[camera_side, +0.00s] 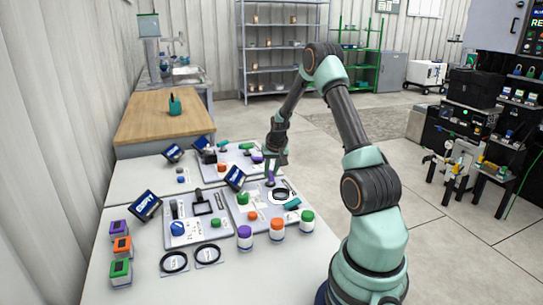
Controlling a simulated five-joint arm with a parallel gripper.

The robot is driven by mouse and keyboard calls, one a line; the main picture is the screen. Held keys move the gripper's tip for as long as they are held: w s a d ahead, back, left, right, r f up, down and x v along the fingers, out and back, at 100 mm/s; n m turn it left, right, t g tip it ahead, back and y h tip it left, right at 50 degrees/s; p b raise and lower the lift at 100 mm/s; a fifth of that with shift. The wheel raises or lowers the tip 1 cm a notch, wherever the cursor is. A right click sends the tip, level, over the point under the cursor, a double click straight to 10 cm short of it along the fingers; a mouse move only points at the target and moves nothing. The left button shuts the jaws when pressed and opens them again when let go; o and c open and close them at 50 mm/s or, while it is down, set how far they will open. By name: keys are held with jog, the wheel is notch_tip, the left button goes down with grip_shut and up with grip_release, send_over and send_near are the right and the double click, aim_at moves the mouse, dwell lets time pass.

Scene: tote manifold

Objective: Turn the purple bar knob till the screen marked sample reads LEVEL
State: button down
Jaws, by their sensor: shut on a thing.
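A purple bar knob (270,180) stands on the middle grey panel (243,219), directly below my gripper. My gripper (272,170) points down and is shut on the purple bar knob, though the fingertips are small and partly merge with it. Small tilted blue screens stand behind the panels: one at the front left (146,206), one by the middle panel (235,177), and two farther back (203,143) (172,152). The front-left screen seems to read EMPTY. The other screens' words, and which one is marked sample, are too small to tell.
Jars with purple (244,236), orange (277,230) and green (307,221) lids stand along the front of the middle panel. Coloured blocks (121,246) stand at the table's left. Black rings (174,262) lie in front. The table's front (230,285) is mostly clear.

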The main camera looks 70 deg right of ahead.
jog(key=c, duration=0.8)
grip_release()
jog(key=shift+w+a, duration=0.1)
jog(key=shift+o, duration=0.2)
jog(key=shift+r, duration=0.15)
jog(key=v, duration=1.1)
jog(key=shift+a+r, duration=0.15)
jog(key=shift+r, duration=0.2)
